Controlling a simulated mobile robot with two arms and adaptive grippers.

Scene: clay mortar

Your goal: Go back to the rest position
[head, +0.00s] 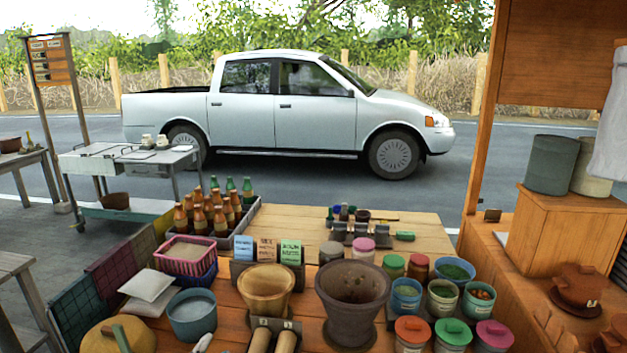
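Neither of my grippers shows in the head view. A large brown clay mortar (352,312) stands upright on the wooden table (310,225), near the front middle. A lighter tan mortar (265,287) stands to its left. Two cylindrical wooden handles (260,340) stick up side by side in front of the tan mortar, cut off by the bottom edge.
Lidded jars and open tubs (443,298) crowd the table's right front. Bottles (212,218) in a crate, a pink basket (187,257) and a blue-grey bowl (192,318) fill the left. A wooden counter (490,250) borders the right. The table's back has some bare boards.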

